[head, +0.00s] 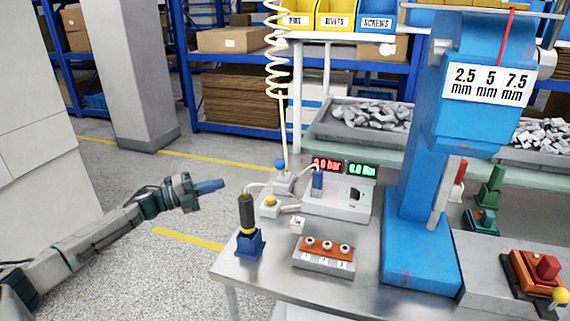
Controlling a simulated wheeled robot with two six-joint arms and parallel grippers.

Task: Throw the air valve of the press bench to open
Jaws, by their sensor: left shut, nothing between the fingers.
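A small grey block with a blue top (281,166) stands at the back left of the press bench (285,275); the coiled cream air hose (275,45) runs down to it. It looks like the air valve, but its handle position is too small to tell. A grey-white box (340,203) beside it has a red display ending in "bar", a green display and an upright blue part (317,182). My left gripper (221,184) is shut and empty, left of the bench and apart from the valve, its blue fingertips pointing right. My right gripper is not in view.
A black-handled tool stands in a blue holder (249,244) at the bench's left edge. The large blue press (420,220) stands to the right. Clear floor lies left.

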